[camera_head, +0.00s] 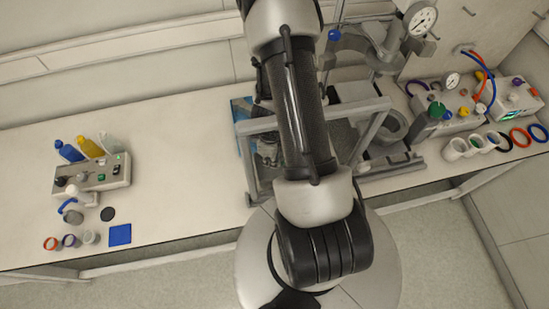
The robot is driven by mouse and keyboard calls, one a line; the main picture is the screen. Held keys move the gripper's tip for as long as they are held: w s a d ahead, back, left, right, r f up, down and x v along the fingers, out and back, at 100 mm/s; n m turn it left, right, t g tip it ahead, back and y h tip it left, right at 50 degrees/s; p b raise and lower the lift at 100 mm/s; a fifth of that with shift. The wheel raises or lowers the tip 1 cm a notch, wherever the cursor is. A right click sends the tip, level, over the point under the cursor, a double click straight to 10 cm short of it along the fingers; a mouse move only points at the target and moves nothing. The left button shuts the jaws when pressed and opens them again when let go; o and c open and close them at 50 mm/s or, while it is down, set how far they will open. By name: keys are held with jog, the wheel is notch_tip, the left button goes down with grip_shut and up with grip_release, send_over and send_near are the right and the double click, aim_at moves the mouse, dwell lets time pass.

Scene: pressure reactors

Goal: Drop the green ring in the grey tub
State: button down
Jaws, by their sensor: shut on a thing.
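I cannot make out my gripper; my arm fills the middle of the view and hides what lies behind it. I cannot pick out a loose green ring. At the left front of the bench stand a small tub with an orange-red rim (51,243), one with a purple rim (70,240) and a plain pale grey tub (89,238). At the right, small pale tubs (456,149) stand in a row, and one shows some green (475,142). I cannot tell for sure which tub is the grey one of the task.
A control box (92,174) with bottles behind it stands at the left. A metal frame (375,125) with reactor parts and a gauge (421,19) stands mid-bench. Black (503,141), orange-red (521,136) and blue (540,132) rings lie far right.

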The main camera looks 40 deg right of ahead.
notch_tip(320, 180, down, 9)
jog(key=b, duration=0.8)
jog(key=shift+f+b, duration=0.1)
jog(key=shift+b, duration=0.3)
jog(key=shift+s+f+b, duration=0.15)
jog(key=shift+f+b, duration=0.35)
jog(key=shift+b, duration=0.05)
jog(key=shift+s+f+b, duration=0.15)
jog(key=shift+f+b, duration=0.35)
jog(key=shift+f, duration=0.2)
jog(key=shift+w+d+f, duration=0.1)
jog(key=shift+w+f, duration=0.05)
jog(key=shift+w, duration=0.3)
jog(key=shift+s, duration=0.1)
jog(key=c, duration=2.1)
grip_release()
jog(key=shift+s+r, duration=0.15)
jog(key=shift+r, duration=0.05)
jog(key=shift+c, duration=0.2)
jog(key=o, duration=0.5)
jog(key=shift+o, duration=0.2)
jog(key=shift+r, duration=0.2)
